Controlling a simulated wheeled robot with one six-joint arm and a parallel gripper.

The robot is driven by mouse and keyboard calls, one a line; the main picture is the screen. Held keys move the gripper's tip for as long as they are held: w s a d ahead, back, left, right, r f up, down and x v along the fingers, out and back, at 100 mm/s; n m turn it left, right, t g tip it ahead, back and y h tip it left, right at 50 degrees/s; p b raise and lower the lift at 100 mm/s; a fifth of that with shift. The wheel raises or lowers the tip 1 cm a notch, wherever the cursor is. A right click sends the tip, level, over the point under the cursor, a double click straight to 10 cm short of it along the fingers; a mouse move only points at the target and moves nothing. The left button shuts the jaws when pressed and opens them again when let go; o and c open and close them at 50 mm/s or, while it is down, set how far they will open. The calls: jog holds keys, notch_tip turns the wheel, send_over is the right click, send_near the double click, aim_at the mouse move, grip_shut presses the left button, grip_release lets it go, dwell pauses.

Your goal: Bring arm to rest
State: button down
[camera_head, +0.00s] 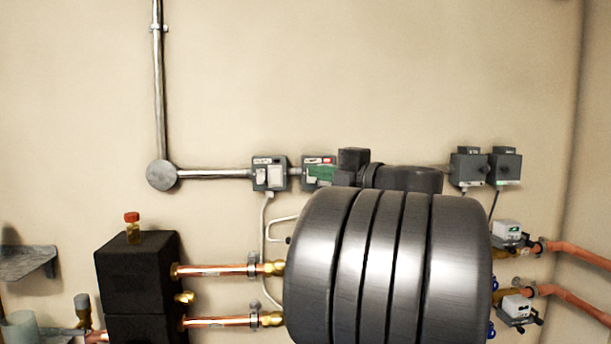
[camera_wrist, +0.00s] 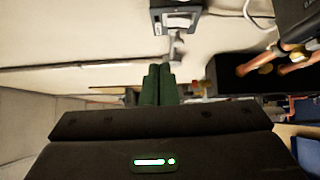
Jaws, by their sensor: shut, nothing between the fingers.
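My gripper (camera_head: 320,175) shows in the head view as green fingers in front of the switch boxes on the wall, with my dark wrist to the right of it. In the wrist view my gripper (camera_wrist: 159,70) is shut, its two green fingers side by side with nothing between them. My arm's large grey link fills the lower middle of the head view and hides what is behind it. The fingers hide part of the right-hand switch box (camera_head: 312,160); I cannot tell the gap between them and the wall.
Left of my gripper is a switch box (camera_head: 268,175). Grey boxes (camera_head: 468,169) and valve actuators (camera_head: 507,233) are at right. The upper wall is mostly bare.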

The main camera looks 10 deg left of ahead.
jog(key=shift+s+d, duration=0.35)
jog(key=shift+d, duration=0.2)
jog(key=shift+a, duration=0.1)
